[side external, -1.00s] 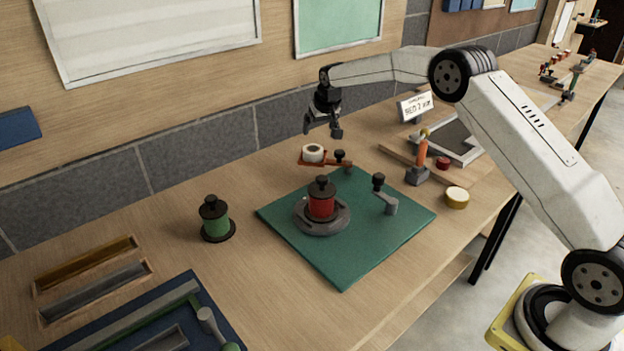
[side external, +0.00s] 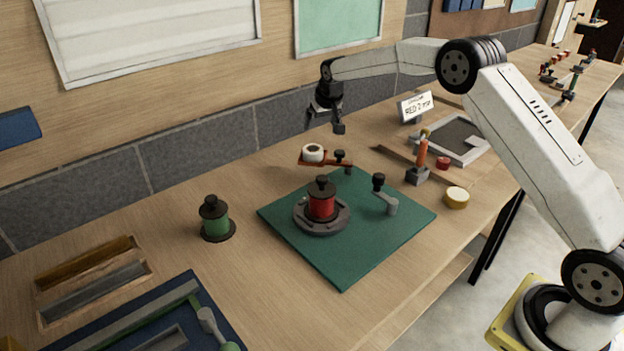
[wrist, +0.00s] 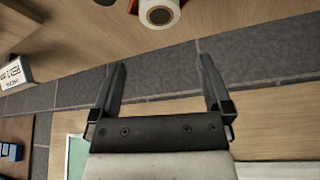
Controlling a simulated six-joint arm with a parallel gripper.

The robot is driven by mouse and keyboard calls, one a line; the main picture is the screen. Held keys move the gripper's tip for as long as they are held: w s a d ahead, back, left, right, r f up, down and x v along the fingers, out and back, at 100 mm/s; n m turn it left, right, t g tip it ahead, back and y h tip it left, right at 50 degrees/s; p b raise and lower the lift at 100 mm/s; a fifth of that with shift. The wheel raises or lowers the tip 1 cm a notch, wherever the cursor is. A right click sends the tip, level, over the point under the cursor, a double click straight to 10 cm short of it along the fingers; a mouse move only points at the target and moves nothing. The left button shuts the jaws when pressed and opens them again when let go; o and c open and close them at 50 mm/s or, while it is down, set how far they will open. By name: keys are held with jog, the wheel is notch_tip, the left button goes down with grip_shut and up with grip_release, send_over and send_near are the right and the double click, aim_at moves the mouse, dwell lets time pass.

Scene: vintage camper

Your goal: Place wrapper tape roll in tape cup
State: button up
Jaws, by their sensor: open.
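A white tape roll (side external: 313,153) with a dark centre sits on the left end of a red-brown holder (side external: 330,162) behind the green mat. The roll also shows at the top of the wrist view (wrist: 160,12). My gripper (side external: 324,125) is open and empty, in the air above and behind the white roll. Its two fingers (wrist: 162,62) stand well apart in the wrist view, with nothing between them. A pale yellow round piece (side external: 457,197) lies on the table at right. I cannot tell for sure which piece is the tape cup.
A red spool (side external: 321,205) stands on a grey round base on the green mat (side external: 345,260), beside a small crank (side external: 388,198). A green spool (side external: 214,221) stands at left. An orange-handled tool (side external: 421,160) and a sign (side external: 415,106) are at right. The grey tiled wall is close behind.

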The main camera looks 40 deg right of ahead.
jog(key=s+a+n, duration=0.1)
jog(key=s+a, duration=0.2)
jog(key=s, duration=0.9)
jog(key=s+a+f+n+g+y, duration=0.1)
jog(key=s+a, duration=0.3)
jog(key=s, duration=0.9)
jog(key=s+a+f+n+g, duration=0.1)
jog(key=s+a, duration=0.3)
jog(key=s, duration=0.9)
jog(key=shift+a+f, duration=0.2)
